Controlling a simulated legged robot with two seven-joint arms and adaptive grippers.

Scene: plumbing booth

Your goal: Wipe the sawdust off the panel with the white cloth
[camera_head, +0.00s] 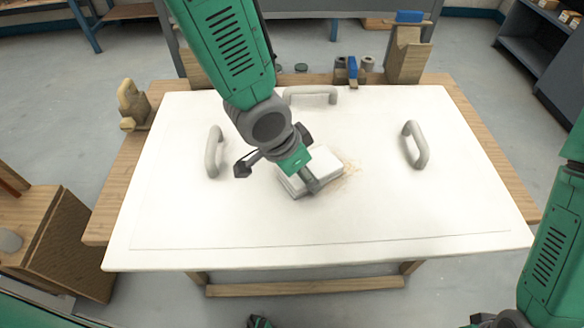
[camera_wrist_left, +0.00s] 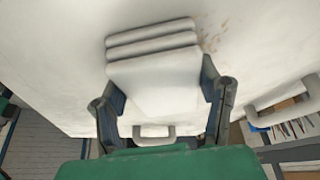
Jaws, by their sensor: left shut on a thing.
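The white panel (camera_head: 200,230) lies flat across the wooden table. The white cloth (camera_head: 318,163), a folded stack, is on the panel near its middle. Light brown sawdust (camera_head: 351,170) lies in a small patch just right of the cloth; it also shows beyond the cloth in the left wrist view (camera_wrist_left: 212,38). My left gripper (camera_head: 284,176) is over the cloth and shut on it, with a finger on each side of the cloth (camera_wrist_left: 155,80) in the wrist view. My right arm shows at the right edge; its gripper (camera_head: 497,319) is only partly visible at the bottom.
Grey handles stand on the panel at the left (camera_head: 213,151), back (camera_head: 311,95) and right (camera_head: 415,145). Wooden blocks and a blue-handled tool (camera_head: 352,70) stand along the table's back edge. The panel's front half is clear.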

